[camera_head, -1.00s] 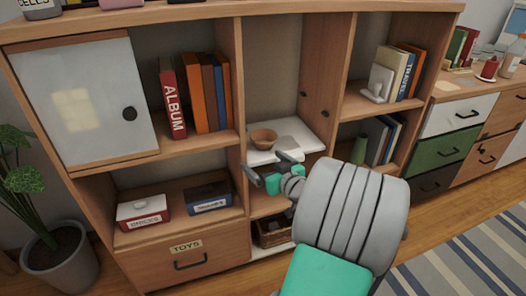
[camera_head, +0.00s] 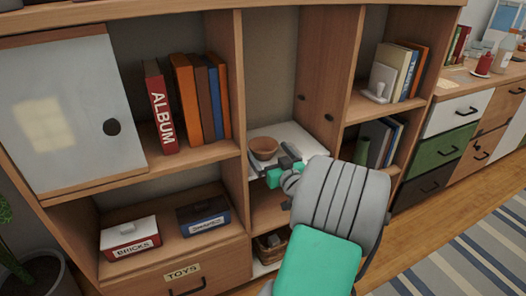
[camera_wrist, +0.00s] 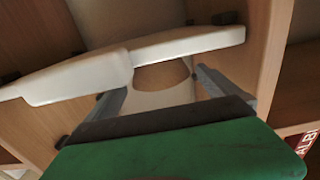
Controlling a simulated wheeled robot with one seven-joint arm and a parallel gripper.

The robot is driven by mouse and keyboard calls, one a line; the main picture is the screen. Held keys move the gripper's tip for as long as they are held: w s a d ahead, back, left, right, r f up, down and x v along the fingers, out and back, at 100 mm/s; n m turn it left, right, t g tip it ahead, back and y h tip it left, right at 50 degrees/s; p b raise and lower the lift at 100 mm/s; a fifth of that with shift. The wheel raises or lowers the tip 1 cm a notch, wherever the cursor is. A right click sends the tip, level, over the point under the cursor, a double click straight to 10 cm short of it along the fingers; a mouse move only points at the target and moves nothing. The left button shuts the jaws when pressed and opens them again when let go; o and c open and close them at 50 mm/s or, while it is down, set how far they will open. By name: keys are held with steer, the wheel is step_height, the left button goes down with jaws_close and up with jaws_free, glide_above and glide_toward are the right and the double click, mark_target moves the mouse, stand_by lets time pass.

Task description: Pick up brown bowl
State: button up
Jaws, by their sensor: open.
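The brown bowl (camera_head: 263,148) sits upright on a white shelf board (camera_head: 310,143) in the middle column of the wooden bookcase. My gripper (camera_head: 274,164) is just in front of the bowl and a little to its right in the head view. The brown bowl (camera_wrist: 163,75) shows beyond the fingertips, partly hidden by a white edge. I cannot tell whether a finger touches the bowl.
Wooden dividers stand close on both sides of the compartment. Books (camera_head: 200,95) stand to the left, with a bricks box (camera_head: 130,237) below. More books (camera_head: 400,70) are at the right. A wicker basket (camera_head: 272,245) is underneath.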

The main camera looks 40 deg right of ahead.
mark_target(263, 144)
steer(key=x, duration=0.4)
steer(key=shift+w+d, duration=0.1)
steer(key=shift+w, duration=0.25)
steer(key=shift+c, duration=0.2)
steer(key=c, duration=1.1)
steer(key=shift+r, duration=0.2)
steer(key=shift+c, duration=0.2)
